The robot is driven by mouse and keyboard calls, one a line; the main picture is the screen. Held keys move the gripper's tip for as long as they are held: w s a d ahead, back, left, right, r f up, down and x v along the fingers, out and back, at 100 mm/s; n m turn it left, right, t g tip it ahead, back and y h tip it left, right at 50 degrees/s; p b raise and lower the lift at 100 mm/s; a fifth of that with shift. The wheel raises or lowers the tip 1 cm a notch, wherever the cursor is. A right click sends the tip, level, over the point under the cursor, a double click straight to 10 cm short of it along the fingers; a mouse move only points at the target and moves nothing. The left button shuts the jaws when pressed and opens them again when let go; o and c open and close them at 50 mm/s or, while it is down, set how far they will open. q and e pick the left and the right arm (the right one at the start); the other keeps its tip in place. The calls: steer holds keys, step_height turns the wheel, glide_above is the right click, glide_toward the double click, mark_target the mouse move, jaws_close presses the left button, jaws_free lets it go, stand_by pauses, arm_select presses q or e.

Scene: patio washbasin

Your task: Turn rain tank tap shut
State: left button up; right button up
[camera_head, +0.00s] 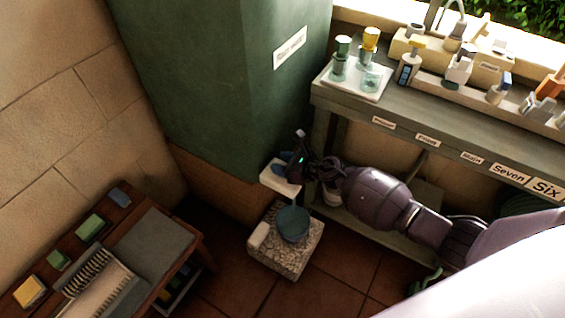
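The rain tank (215,80) is a large dark green body with a white label (290,47), standing at the back middle. A whitish tap body (279,180) sits low at its front corner, with a small blue part (284,160) on top that looks like its handle. My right gripper (297,158) is at this blue part, coming in from the right. Its dark fingers overlap the blue part, so I cannot tell whether they grip it. A thin bluish streak drops from the tap towards a teal bowl (293,224) below. My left gripper is out of view.
The bowl stands on a speckled stone block (286,258) beside a small whitish piece (259,234). A grey-green bench (440,125) with bottles, jars and labels runs along the right. A wooden table (190,230) with a brush and coloured blocks is at lower left. Tiled floor lies between.

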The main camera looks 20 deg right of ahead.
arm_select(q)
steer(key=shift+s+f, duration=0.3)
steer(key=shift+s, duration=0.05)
arm_select(e)
jaws_close()
